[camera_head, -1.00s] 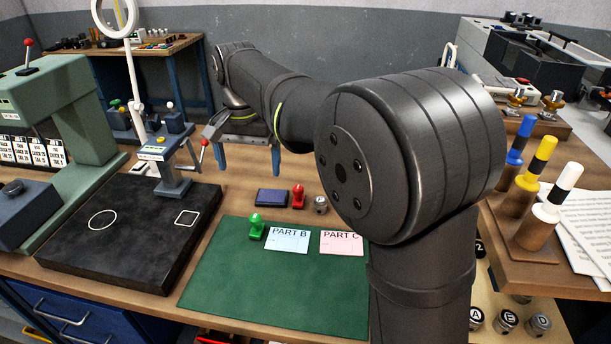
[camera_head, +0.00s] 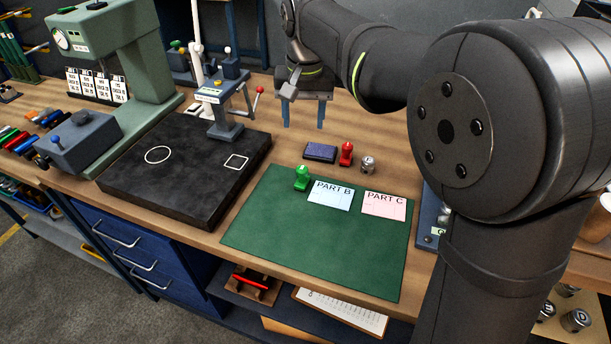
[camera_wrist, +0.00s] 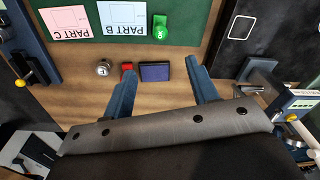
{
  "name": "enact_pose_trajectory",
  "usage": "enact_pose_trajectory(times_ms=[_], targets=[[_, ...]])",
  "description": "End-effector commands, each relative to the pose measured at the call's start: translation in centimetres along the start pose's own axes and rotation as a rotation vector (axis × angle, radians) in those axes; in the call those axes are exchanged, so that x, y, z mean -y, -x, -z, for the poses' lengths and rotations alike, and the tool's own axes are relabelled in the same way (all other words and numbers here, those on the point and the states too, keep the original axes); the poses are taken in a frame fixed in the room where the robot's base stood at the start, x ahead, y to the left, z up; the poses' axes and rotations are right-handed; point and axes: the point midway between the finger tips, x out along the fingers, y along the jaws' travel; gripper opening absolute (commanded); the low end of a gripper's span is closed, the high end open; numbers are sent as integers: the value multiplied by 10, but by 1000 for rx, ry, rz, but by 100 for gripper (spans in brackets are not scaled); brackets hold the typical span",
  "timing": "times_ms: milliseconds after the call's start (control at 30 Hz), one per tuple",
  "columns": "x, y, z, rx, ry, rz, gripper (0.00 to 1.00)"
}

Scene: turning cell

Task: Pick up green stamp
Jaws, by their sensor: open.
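The green stamp (camera_head: 302,178) stands upright on the green mat (camera_head: 290,245), at its far left part, just left of the PART B card (camera_head: 332,194). It also shows at the top of the wrist view (camera_wrist: 160,27). My gripper (camera_head: 304,122) is behind the mat, above the wooden bench, with two blue fingers pointing down. In the wrist view its fingers (camera_wrist: 166,78) are spread apart with nothing between them that they touch.
A blue ink pad (camera_head: 320,152), a red stamp (camera_head: 346,153) and a small metal cylinder (camera_head: 368,165) stand behind the mat. The PART C card (camera_head: 384,204) lies right of PART B. A black slab (camera_head: 150,185) with a small press lies to the left. The front of the mat is clear.

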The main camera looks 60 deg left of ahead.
Motion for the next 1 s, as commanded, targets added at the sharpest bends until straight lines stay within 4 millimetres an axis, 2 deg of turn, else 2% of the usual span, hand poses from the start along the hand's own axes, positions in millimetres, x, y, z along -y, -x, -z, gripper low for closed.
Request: enact_pose_trajectory(times_ms=[200,367,467,800,1000], targets=[[-3,-3,-14,-60,315,17,54],[-4,-6,-18,-80,422,19,54],[-3,-15,-18,-83,437,18,54],[-1,-88,-12,-80,435,18,54],[0,-119,-9,-81,434,18,54]])
